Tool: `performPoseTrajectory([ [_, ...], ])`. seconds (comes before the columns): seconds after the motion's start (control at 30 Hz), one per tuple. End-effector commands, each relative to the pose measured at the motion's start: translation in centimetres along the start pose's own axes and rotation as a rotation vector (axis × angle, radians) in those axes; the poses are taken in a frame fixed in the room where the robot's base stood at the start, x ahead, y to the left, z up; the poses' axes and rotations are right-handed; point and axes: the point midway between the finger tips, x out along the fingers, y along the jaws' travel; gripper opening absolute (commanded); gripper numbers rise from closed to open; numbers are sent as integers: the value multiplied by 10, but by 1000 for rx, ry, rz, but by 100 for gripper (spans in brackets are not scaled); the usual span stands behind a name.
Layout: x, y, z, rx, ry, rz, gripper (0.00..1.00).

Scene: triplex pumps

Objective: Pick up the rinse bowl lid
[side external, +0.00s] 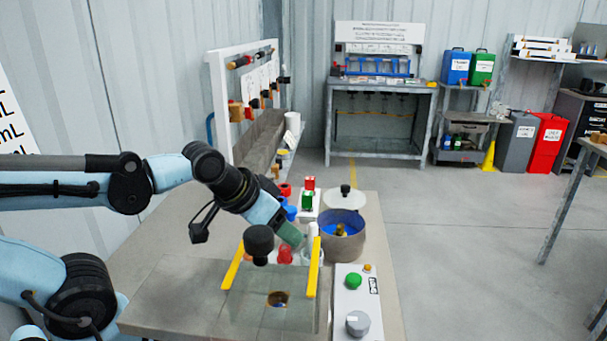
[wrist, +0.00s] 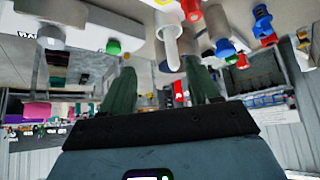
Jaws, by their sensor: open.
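The lid (side external: 345,199) is a pale round disc with a black knob, seen in the side external view near the far right edge of the bench. It is just behind the grey rinse bowl (side external: 343,247), which is open and shows a blue inside with a brass-coloured object. My gripper (side external: 292,235) points down and right, left of the bowl and apart from the lid. Its green fingers also show in the wrist view (wrist: 160,66), spread with a gap between them. I cannot make out the lid in the wrist view.
A clear box with yellow edge bars (side external: 314,268) stands in front of my gripper. A white control box (side external: 348,300) with a green button and grey knob sits at the right. Red and green blocks (side external: 308,198) and small bottles crowd the area left of the bowl.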

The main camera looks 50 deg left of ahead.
Motion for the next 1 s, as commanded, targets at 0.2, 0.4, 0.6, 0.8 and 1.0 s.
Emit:
performPoseTrajectory([
  [0.2, 18, -22, -66, -59, 88, -73, 61],
  [0.4, 47, -46, -124, -111, 178, -136, 61],
  [0.6, 86, -72, -173, -154, 271, -191, 61],
  [0.8, 134, -99, -209, -190, 364, -235, 61],
  [1.0, 183, -124, -229, -217, 452, -268, 61],
])
